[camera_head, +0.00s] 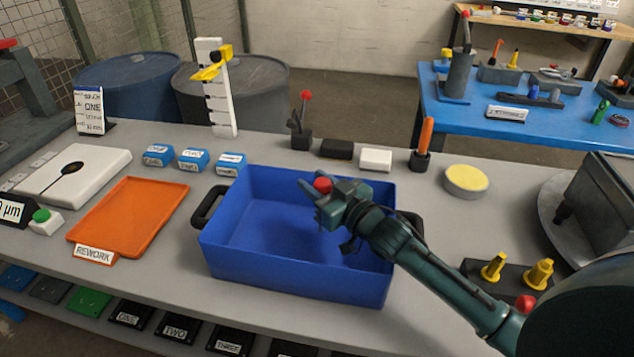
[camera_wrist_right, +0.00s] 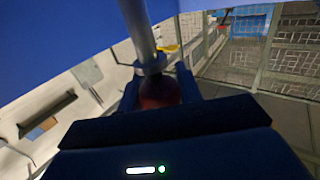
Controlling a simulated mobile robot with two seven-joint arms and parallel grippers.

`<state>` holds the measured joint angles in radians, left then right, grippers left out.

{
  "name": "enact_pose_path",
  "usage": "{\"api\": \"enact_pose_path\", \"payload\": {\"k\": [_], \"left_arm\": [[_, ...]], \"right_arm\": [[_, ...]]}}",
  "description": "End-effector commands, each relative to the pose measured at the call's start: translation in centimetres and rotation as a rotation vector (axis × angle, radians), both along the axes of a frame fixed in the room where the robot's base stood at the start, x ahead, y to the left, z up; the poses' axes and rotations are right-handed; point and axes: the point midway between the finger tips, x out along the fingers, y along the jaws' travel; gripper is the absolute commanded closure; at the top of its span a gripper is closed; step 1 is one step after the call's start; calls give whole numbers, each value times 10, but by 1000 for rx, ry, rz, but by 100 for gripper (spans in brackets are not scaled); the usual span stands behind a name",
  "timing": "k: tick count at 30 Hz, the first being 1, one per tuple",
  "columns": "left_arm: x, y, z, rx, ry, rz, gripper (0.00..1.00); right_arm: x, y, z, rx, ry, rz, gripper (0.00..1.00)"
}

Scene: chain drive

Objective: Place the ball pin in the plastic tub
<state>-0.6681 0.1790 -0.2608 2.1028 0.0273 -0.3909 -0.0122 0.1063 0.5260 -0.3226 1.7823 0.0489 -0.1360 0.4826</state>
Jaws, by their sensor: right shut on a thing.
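The ball pin has a red ball (camera_head: 322,184), seen between the fingers of my right gripper (camera_head: 318,190). In the right wrist view the red ball (camera_wrist_right: 160,92) sits between the fingers, with a grey metal shaft (camera_wrist_right: 138,28) running up from it. My right gripper is shut on it. My left gripper is out of view.
An orange rework tray (camera_head: 130,215) lies left of the tub. Small blue blocks (camera_head: 193,160), a holder with a red-topped pin (camera_head: 300,125) and an orange-handled tool (camera_head: 425,140) stand behind it. Yellow parts (camera_head: 538,273) on a dark base are at right.

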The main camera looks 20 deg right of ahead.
Motion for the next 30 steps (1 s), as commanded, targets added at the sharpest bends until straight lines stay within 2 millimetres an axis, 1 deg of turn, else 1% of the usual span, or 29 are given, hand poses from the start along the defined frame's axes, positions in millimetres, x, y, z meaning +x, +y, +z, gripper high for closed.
{"api": "enact_pose_path", "payload": {"k": [2,3,10,11,18,20,22,24,30], "left_arm": [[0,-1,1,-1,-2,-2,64],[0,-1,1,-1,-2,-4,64],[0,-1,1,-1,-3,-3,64],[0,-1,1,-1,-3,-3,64],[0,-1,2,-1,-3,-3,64],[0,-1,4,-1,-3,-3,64],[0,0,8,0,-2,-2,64],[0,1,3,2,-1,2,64],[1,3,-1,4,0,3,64]], "right_arm": [[0,0,-3,1,4,1,93],[-1,1,-4,0,7,0,64],[-1,1,-6,0,10,1,45],[-1,1,-6,0,10,1,43],[-2,1,-6,-1,12,2,43],[-1,1,-2,-2,12,2,43],[-1,1,8,-2,10,3,43],[-12,-2,4,-2,14,1,43],[-45,-14,5,-2,11,1,43]]}}
